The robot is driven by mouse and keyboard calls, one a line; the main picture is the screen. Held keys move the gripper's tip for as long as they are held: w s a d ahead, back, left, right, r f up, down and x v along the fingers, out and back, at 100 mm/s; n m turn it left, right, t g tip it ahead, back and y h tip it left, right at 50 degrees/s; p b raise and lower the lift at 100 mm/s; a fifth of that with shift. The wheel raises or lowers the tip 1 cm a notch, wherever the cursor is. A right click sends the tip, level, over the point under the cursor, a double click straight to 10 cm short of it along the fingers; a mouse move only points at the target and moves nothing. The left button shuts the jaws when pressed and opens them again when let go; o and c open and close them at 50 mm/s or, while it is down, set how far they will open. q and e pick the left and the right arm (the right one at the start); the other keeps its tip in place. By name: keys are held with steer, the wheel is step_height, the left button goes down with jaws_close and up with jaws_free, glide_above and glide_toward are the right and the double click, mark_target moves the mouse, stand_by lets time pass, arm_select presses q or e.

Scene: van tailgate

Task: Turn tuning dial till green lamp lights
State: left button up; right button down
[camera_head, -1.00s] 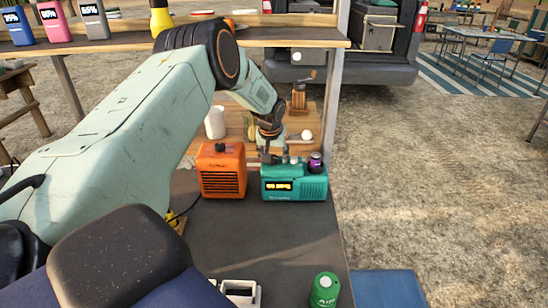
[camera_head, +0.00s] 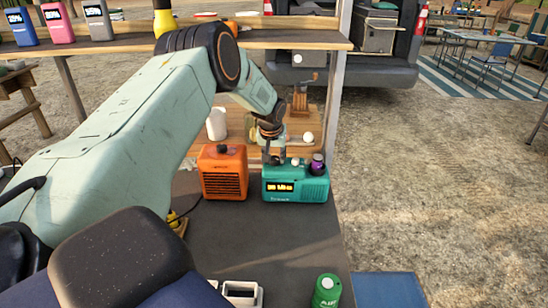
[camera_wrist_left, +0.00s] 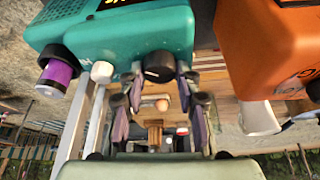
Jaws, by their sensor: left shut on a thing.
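The teal radio (camera_head: 312,190) stands on the dark table with a lit yellow display (camera_head: 281,187); its digits are too small to read surely. In the left wrist view the radio (camera_wrist_left: 125,40) appears upside down, with a black dial (camera_wrist_left: 158,66), a white knob-like piece (camera_wrist_left: 102,72) and a purple cylinder (camera_wrist_left: 58,75) on its top. My left gripper (camera_head: 273,158) reaches down to the radio's top, its fingers on both sides of the black dial, shut on it. I see no lit green lamp. My right gripper is not in view.
An orange box with a slatted front (camera_head: 222,172) stands close left of the radio. A green can (camera_head: 326,291) and a white-framed object (camera_head: 241,293) are near the front. A wooden shelf (camera_head: 290,37) rises behind. The dark table's middle is clear.

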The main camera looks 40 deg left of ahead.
arm_select(q)
steer(key=shift+f, duration=0.1)
steer(key=shift+s+a+m+h+b, duration=0.15)
steer(key=shift+m+h+b, duration=0.25)
steer(key=shift+m+b, duration=1.15)
steer(key=shift+m, duration=0.15)
steer(key=o, duration=1.1)
steer(key=shift+r, duration=0.2)
